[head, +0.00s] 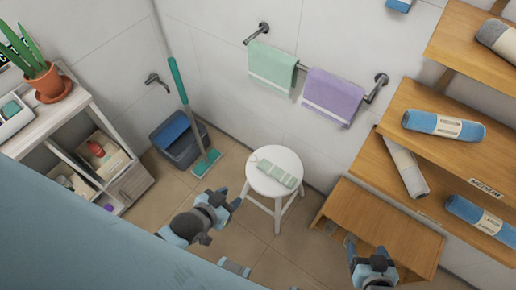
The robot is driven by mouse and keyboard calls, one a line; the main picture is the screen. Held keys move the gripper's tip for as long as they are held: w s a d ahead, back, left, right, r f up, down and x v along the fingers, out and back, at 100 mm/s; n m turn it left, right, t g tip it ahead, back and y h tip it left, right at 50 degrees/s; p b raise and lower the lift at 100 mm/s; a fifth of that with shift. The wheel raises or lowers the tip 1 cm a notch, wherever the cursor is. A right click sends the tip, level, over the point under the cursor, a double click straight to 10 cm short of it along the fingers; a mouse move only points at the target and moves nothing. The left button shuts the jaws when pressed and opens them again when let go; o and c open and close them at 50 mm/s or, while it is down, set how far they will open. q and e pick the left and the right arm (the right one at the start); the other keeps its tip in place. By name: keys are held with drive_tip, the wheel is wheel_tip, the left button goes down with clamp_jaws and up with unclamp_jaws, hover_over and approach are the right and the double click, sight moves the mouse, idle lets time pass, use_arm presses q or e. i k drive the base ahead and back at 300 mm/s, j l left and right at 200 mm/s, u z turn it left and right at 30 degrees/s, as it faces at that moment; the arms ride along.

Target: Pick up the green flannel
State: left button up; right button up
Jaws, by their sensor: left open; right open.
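A small pale green folded cloth, which looks like the green flannel (276,173), lies on top of a round white stool (288,160). A thin loop shows at its left end. A larger pale green towel (271,65) hangs on the wall rail. My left gripper (228,198) is open and empty, to the lower left of the stool and apart from the cloth. My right gripper (362,252) is open at the lower right, in front of the low wooden bench and away from the stool.
A purple towel (333,96) hangs beside the green one. Wooden shelves (395,115) with rolled towels stand at the right, above a wooden bench (385,228). A blue-grey bucket (180,140) and a green mop (178,82) stand behind left. A white shelf unit (50,115) is at the left.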

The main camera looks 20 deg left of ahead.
sight(283, 177)
drive_tip(key=u, duration=0.4)
drive_tip(key=i+j, duration=0.15)
drive_tip(key=j, duration=0.2)
drive_tip(key=i+j+z, duration=0.1)
drive_tip(key=j, duration=0.25)
drive_tip(key=i+j, duration=0.4)
drive_tip(key=j, duration=0.3)
drive_tip(key=i+j+z, duration=0.1)
drive_tip(key=j, duration=0.25)
drive_tip(key=i+j, duration=0.2)
drive_tip(key=j, duration=0.15)
drive_tip(key=z, duration=0.05)
